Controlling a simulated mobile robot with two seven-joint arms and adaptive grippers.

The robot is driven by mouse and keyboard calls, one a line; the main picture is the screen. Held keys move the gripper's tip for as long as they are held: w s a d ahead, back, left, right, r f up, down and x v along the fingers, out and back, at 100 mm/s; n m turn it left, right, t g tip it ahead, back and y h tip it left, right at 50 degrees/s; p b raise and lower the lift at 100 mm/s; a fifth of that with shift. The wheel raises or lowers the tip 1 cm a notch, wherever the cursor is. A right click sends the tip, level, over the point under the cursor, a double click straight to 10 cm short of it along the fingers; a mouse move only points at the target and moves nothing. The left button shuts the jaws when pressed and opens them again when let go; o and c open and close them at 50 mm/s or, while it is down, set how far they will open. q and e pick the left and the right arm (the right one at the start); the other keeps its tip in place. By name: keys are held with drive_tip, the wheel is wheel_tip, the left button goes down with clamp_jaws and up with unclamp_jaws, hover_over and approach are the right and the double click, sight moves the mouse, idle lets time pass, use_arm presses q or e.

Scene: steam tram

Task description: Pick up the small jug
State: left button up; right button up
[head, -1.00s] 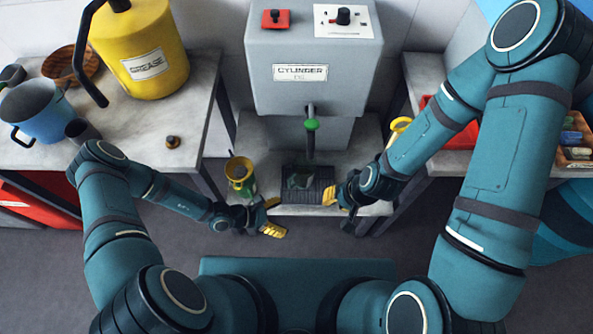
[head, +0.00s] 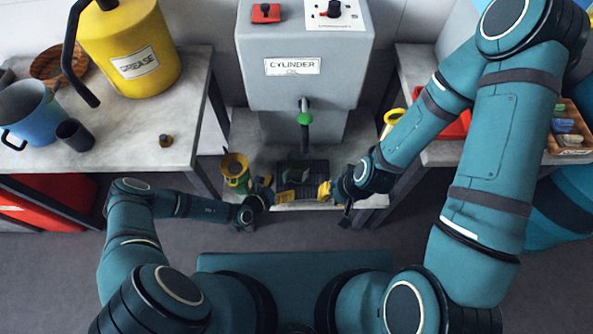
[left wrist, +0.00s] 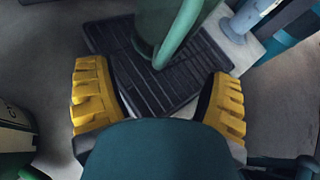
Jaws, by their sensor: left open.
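The small jug (head: 297,167) is dark green and stands on the black drip grate under the green-knobbed tap. In the left wrist view the jug (left wrist: 157,22) stands upright, its light green curved handle facing my fingers. My left gripper (head: 277,190) is open and empty at the front edge of the grate, just short of the jug. The left wrist view shows its two yellow-padded fingers (left wrist: 156,78) spread apart, with the handle ahead between them. My right gripper (head: 335,199) is at the right front of the grate; its opening is unclear.
The black grate (head: 317,172) sits on a pale ledge below the grey cylinder oil tank (head: 304,90). A green and yellow can (head: 237,173) stands close left of my left gripper. A yellow grease can (head: 130,55), blue mug (head: 33,112) and dark cup (head: 75,134) stand on the left bench.

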sight(291, 177)
use_arm(q)
drive_tip(key=shift+r+b+x, duration=0.2)
drive_tip(key=shift+b+x, duration=0.75)
drive_tip(key=shift+x, duration=1.75)
drive_tip(key=shift+w, duration=0.1)
clamp_jaws()
